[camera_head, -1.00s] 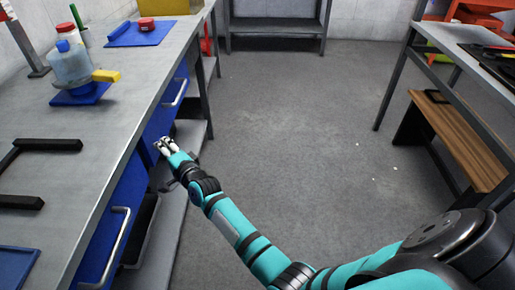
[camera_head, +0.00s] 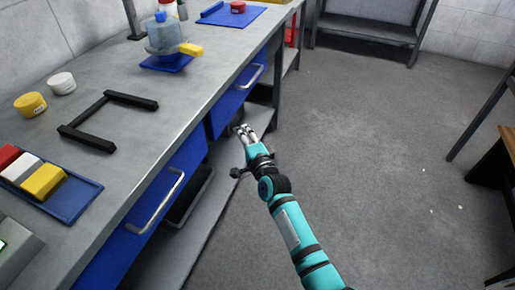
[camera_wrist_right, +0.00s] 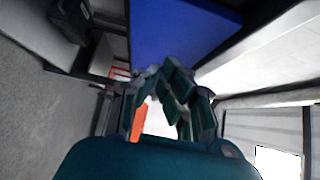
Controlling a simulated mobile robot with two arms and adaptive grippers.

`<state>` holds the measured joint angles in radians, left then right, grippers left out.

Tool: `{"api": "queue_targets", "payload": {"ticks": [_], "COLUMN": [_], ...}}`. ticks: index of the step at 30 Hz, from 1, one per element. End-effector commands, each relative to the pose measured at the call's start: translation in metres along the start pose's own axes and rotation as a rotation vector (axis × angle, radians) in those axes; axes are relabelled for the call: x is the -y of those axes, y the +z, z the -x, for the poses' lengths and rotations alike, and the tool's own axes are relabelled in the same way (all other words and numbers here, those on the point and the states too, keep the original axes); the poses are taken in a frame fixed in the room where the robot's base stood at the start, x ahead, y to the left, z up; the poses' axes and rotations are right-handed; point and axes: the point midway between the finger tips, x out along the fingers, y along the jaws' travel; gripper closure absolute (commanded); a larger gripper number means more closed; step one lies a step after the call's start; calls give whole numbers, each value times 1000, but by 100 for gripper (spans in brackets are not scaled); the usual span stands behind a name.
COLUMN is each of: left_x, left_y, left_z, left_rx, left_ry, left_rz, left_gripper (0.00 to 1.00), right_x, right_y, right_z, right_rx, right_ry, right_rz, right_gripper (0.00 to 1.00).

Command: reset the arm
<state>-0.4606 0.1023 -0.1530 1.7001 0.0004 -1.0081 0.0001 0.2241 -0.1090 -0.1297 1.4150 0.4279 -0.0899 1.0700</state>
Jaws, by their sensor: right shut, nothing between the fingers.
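My right arm reaches in from the bottom of the head view. My left gripper is not in view.
The grey workbench (camera_head: 130,150) runs along the left with blue drawers (camera_head: 165,205) below. The floor (camera_head: 370,150) to the right is clear.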

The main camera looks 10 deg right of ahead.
Motion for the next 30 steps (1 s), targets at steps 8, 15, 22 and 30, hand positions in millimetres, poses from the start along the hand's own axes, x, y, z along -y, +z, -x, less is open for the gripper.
{"api": "queue_targets", "payload": {"ticks": [8,15,22,30], "left_x": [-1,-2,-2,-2], "left_y": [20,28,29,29], "left_z": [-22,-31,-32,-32], "left_rx": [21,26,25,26], "left_ry": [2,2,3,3], "left_rz": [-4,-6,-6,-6], "left_gripper": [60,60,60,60], "right_x": [1,1,-8,-140], "right_y": [0,0,0,10], "right_z": [49,71,76,142], "right_rx": [0,0,6,170], "right_ry": [1,0,20,376], "right_rz": [1,2,25,450], "right_gripper": [100,100,100,100]}}
